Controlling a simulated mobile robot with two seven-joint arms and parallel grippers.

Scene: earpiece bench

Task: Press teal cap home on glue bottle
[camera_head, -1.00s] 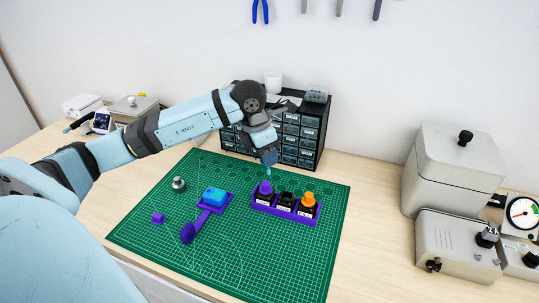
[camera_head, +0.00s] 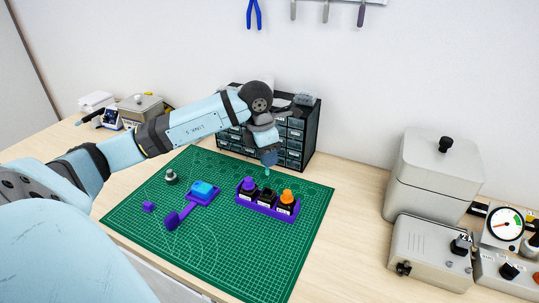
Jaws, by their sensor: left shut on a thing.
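My left gripper (camera_head: 268,161) points down over the purple bottle rack (camera_head: 264,211) and is shut on the small teal cap (camera_head: 267,172). The cap hangs above the middle bottle (camera_head: 268,196), with a gap between them. That bottle looks dark and has no coloured cap on it; it is likely the glue bottle, but its label is too small to read. A bottle with a purple cap (camera_head: 248,184) stands to its left and one with an orange cap (camera_head: 287,196) to its right. My right gripper is not in view.
A dark drawer cabinet (camera_head: 305,130) stands close behind my gripper. Grey equipment (camera_head: 430,250) is at the right.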

